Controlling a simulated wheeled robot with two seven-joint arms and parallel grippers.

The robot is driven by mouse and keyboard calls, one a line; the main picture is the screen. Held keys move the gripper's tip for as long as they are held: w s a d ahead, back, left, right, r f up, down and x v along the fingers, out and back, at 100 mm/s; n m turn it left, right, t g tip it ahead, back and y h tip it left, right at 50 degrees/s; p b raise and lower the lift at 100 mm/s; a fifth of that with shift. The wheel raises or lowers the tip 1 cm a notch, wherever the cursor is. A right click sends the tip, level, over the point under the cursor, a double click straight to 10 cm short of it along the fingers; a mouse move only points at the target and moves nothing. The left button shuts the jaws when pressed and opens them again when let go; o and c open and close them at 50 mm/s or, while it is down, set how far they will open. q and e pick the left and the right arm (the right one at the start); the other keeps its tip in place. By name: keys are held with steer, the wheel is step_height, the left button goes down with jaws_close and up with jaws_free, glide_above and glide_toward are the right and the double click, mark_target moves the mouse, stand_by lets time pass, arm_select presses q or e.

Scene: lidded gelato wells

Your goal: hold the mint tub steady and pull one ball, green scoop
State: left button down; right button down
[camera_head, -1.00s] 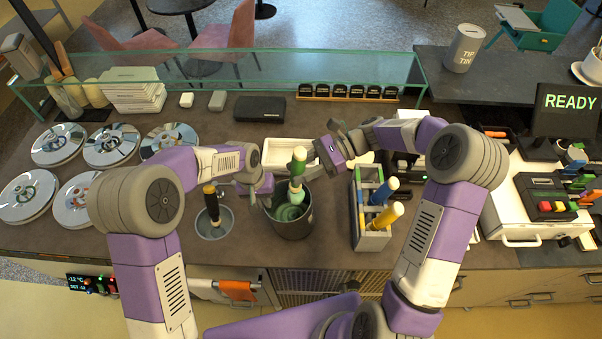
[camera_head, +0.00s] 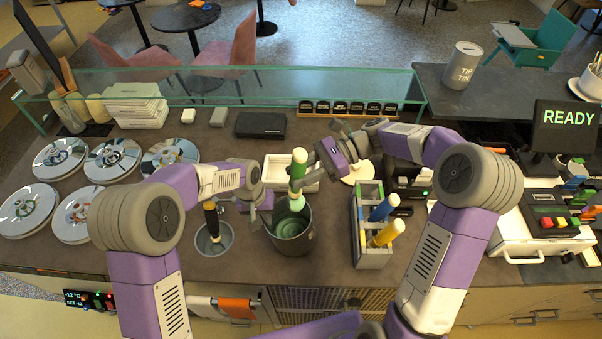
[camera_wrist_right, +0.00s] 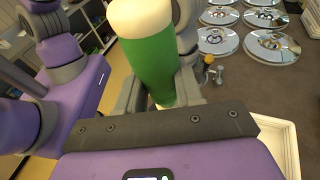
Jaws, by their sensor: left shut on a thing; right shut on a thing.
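The mint tub (camera_head: 291,240) is a dark grey round container standing on the counter, with green inside. My left gripper (camera_head: 267,208) is shut on the tub's left rim. The green scoop (camera_head: 298,166) has a green handle with a cream end and stands nearly upright over the tub. My right gripper (camera_head: 308,174) is shut on its handle. In the right wrist view the green handle (camera_wrist_right: 150,65) sits between the fingers. The scoop's pale green lower end is at the tub's mouth; whether it carries a ball, I cannot tell.
Right of the tub stands a grey caddy (camera_head: 372,262) with blue and yellow scoops. Left is a small metal well (camera_head: 213,240) with a dark-handled tool. A white tray (camera_head: 277,177) lies behind the tub. Round lids (camera_head: 112,157) fill the left; a glass screen (camera_head: 230,85) stands behind.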

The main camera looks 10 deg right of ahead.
arm_select(q)
steer(key=c, duration=1.1)
jaws_free()
steer(key=shift+c, duration=0.2)
steer(key=shift+r, duration=0.15)
step_height(320, 180, up, 12)
steer(key=a, duration=0.1)
steer(key=shift+w+a, duration=0.25)
steer(key=shift+a, duration=0.15)
steer(key=shift+f, duration=0.2)
